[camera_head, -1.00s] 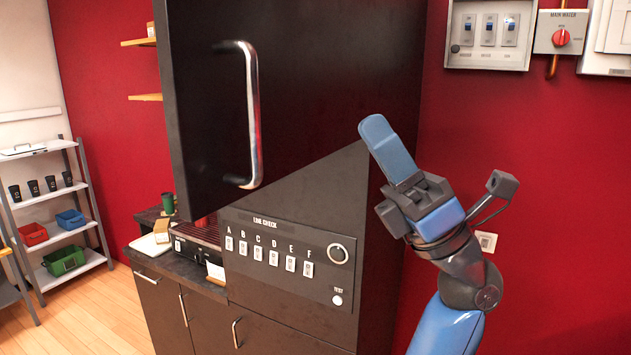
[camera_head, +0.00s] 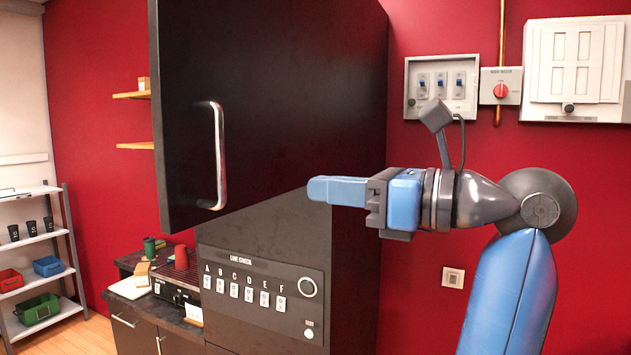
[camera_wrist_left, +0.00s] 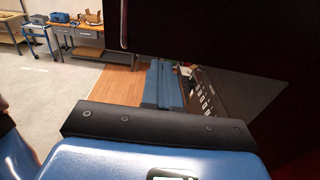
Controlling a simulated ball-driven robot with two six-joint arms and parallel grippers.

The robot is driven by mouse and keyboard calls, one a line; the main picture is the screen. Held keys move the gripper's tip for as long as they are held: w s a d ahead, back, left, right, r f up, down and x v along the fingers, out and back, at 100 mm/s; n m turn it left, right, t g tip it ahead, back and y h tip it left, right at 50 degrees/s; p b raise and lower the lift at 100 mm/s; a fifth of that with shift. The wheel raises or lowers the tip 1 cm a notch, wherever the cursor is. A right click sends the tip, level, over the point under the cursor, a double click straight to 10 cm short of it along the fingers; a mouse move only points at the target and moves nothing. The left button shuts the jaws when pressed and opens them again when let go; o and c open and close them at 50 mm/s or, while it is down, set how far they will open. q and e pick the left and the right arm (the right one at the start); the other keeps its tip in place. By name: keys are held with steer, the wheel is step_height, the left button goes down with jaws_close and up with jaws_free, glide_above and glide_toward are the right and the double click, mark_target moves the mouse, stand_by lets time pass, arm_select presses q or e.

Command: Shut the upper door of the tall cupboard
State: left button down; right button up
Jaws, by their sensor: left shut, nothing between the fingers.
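The upper door (camera_head: 270,90) of the tall cupboard (camera_head: 355,260) is a large black panel with a vertical silver handle (camera_head: 218,155). It stands open, swung out from the cupboard front, its free edge at the left. My left gripper (camera_head: 312,189) has blue fingers, shut and empty, pointing left near the door's lower edge at its right end. I cannot tell whether they touch it. In the left wrist view the fingers (camera_wrist_left: 163,85) are together, with the dark door (camera_wrist_left: 200,30) above them. My right gripper is not in view.
Below the door is a panel with lettered switches (camera_head: 255,290). A counter with a machine (camera_head: 180,285), a red cup (camera_head: 181,257) and a green cup (camera_head: 149,247) lies to the left. Switch boxes (camera_head: 441,85) hang on the red wall. A shelf rack (camera_head: 70,250) stands far left.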

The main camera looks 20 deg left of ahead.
arm_select(q)
steer(key=p, duration=0.2)
glide_toward(229, 178)
steer(key=a, duration=0.2)
steer(key=a+p, duration=0.1)
steer(key=a, duration=0.1)
steer(key=a+p, duration=0.1)
steer(key=a, duration=0.1)
steer(key=shift+w+a+r, duration=0.1)
steer(key=shift+w+r, duration=0.05)
steer(key=shift+w, duration=0.2)
steer(key=shift+s+a+p, duration=0.1)
steer(key=shift+a+p, duration=0.2)
